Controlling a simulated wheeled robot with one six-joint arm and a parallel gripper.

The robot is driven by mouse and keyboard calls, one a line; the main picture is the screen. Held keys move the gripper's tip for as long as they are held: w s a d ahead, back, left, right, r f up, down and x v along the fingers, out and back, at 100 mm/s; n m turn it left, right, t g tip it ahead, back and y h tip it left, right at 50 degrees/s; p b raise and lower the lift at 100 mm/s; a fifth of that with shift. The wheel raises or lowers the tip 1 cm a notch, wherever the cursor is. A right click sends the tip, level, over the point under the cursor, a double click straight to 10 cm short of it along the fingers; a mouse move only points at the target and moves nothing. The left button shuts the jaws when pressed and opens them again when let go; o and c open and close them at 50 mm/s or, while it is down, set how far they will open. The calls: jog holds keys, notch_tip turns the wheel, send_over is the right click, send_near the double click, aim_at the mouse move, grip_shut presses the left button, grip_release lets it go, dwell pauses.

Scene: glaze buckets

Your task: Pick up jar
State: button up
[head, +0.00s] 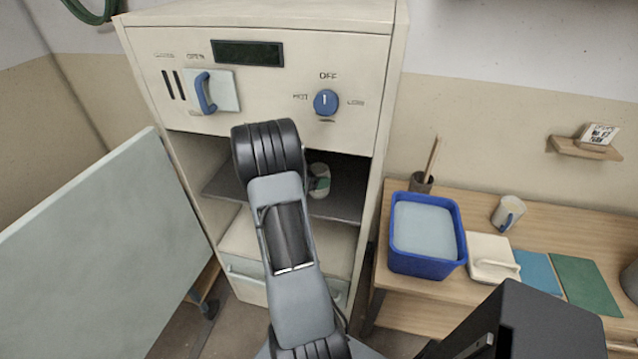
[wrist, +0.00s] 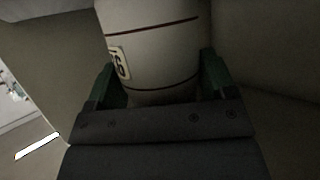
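The jar (wrist: 158,50) is pale with thin dark red bands and a small label marked with digits. In the head view the jar (head: 319,172) stands inside the open cabinet, on or just above its dark shelf, partly hidden by my arm. In the wrist view my gripper (wrist: 160,85) has its two green fingers on either side of the jar's lower body. The fingers look very close to its sides. I cannot tell whether they press on it. The jar looks upright in the head view; its top is cut off in the wrist view.
The cabinet's shelf (head: 346,203) is close below, with a side wall at the right. The cabinet door (head: 100,255) stands open at the left.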

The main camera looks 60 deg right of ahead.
jog(key=c, duration=0.7)
jog(key=shift+o, duration=0.2)
jog(key=shift+r, duration=0.1)
